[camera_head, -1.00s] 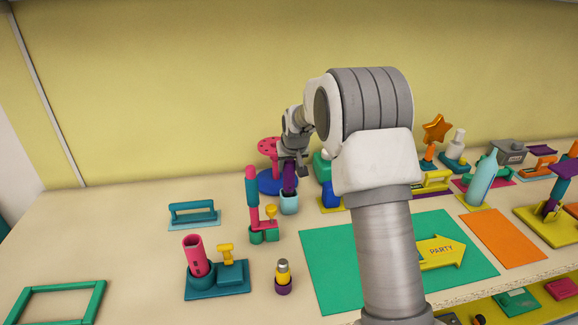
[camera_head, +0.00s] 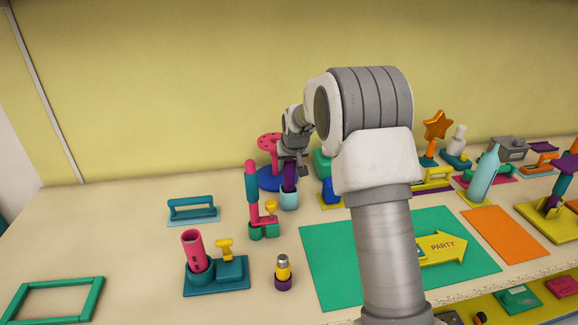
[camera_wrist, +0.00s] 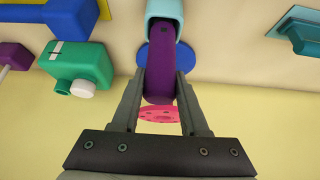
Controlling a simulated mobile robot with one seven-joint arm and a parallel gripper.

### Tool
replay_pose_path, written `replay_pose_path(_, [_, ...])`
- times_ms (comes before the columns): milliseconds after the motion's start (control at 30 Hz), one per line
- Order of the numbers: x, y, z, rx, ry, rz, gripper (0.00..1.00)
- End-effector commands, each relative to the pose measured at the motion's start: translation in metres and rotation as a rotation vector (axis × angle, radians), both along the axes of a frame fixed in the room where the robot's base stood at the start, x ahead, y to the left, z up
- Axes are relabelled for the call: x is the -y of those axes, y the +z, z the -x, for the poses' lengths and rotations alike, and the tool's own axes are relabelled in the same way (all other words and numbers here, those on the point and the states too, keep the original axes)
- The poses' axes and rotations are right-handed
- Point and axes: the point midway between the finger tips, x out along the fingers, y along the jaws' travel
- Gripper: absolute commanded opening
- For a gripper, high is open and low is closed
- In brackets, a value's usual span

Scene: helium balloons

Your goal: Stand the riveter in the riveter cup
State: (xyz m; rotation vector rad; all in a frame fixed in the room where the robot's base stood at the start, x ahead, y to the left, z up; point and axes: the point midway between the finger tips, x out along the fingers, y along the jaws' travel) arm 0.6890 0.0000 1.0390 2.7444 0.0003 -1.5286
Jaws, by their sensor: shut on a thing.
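The purple riveter (camera_head: 289,176) is upright at the light blue riveter cup (camera_head: 289,201), with its lower end inside the cup's mouth. My gripper (camera_head: 297,168) is above the cup, and its fingers are shut on the riveter's upper part. In the wrist view, the riveter (camera_wrist: 161,75) lies between the two fingers (camera_wrist: 160,100) and runs into the cup (camera_wrist: 165,9). The cup hides its lower end, so I cannot tell how deep it sits.
A blue disc base with a pink top (camera_head: 269,142) stands behind the cup. A pink and teal tool (camera_head: 252,190) stands close at left. A green mat (camera_head: 330,270) lies at front right.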

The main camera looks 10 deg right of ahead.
Motion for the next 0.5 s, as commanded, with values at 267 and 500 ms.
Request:
replay_pose_path(267, [0.0,0.001,-0.0005,0.002,0.0,0.0,0.0])
replay_pose_path(500, [0.0,-0.005,-0.0005,0.002,0.0,0.0,0.0])
